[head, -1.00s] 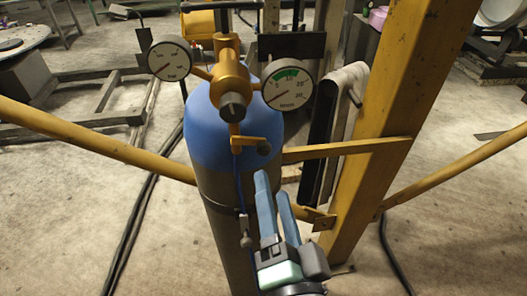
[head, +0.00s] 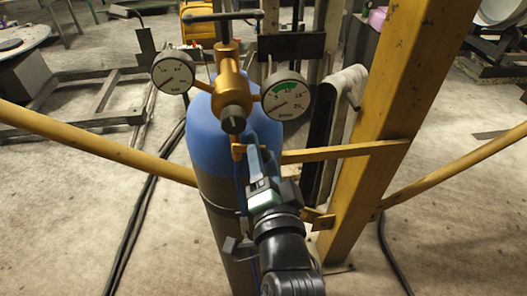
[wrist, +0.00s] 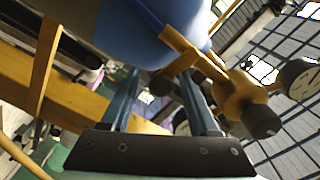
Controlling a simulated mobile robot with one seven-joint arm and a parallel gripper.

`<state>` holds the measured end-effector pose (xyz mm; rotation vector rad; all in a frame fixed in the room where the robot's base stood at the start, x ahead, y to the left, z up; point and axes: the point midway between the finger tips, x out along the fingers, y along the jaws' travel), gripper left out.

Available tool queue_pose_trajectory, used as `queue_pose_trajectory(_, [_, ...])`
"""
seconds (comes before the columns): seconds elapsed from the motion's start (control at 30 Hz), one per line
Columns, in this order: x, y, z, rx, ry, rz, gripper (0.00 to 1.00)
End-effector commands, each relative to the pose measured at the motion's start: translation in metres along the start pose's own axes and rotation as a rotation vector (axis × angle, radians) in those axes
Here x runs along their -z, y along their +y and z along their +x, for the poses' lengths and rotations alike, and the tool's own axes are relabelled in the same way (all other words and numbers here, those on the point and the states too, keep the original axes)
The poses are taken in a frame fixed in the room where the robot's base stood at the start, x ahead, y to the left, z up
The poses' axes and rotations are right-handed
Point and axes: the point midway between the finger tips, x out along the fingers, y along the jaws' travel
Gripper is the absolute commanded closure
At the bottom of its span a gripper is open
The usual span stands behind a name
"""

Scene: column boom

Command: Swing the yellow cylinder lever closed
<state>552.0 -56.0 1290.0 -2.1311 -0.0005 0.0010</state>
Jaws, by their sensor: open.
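The yellow lever (head: 238,151) is on the front of the brass-yellow regulator (head: 232,92), on top of the blue cylinder (head: 205,150). In the head view my gripper (head: 262,143) covers much of the lever. In the wrist view the blue fingers of my gripper (wrist: 160,72) are apart. I cannot tell whether a finger touches the lever.
Two round gauges, left (head: 173,73) and right (head: 286,95), flank the regulator close above my gripper. A yellow post (head: 385,120) stands right of the cylinder, with a yellow brace (head: 345,151) behind my gripper. A black hose holder (head: 327,125) stands between them.

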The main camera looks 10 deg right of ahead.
Motion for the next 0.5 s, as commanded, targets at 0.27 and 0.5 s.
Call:
queue_pose_trajectory(0.27, [0.0001,0.0001,-0.0004,0.0,0.0,0.0,0.76])
queue_pose_trajectory(0.5, [-0.0006,0.0007,-0.0004,-0.002,-0.002,-0.001,1.0])
